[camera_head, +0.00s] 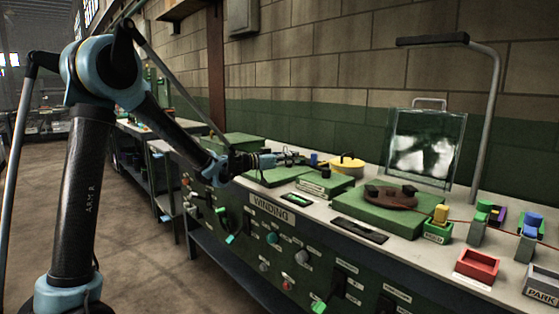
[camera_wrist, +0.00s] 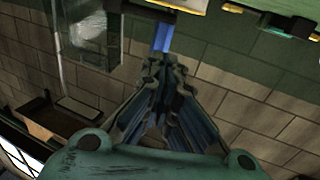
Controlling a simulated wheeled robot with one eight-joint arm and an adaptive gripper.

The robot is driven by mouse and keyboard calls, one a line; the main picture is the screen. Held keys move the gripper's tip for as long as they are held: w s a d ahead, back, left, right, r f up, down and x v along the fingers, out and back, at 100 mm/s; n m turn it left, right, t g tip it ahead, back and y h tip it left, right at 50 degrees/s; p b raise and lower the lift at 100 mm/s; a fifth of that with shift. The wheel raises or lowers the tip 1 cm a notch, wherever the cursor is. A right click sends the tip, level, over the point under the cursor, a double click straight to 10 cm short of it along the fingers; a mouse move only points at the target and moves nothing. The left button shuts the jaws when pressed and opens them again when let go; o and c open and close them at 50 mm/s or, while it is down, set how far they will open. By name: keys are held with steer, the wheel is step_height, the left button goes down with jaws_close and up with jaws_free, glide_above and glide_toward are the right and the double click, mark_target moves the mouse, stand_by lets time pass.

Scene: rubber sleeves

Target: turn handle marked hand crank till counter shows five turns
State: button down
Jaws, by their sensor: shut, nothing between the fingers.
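My gripper (camera_head: 303,159) is shut and empty above the back of the bench, its fingers pointing right. A small blue knob or peg (camera_head: 314,158) is just past its fingertips, beside a yellow round drum (camera_head: 347,163). In the wrist view the closed fingertips (camera_wrist: 165,62) point at a blue piece (camera_wrist: 162,38); I cannot tell whether they touch. A dark crank-like handle with a green grip (camera_head: 229,239) is on the bench front, and another green grip (camera_head: 319,306) is lower right. No label reading "hand crank" is legible. A small panel with a green window (camera_head: 297,200) shows no readable number.
The bench front carries a "WINDING" sign (camera_head: 272,209) and several knobs. A green block with a brown disc (camera_head: 390,197), a clear panel (camera_head: 425,147), a lamp post (camera_head: 487,120), a red tray (camera_head: 477,266) and a "PARK" box (camera_head: 541,286) stand right. Floor at left is clear.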

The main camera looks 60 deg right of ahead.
steer(key=shift+x, duration=2.7)
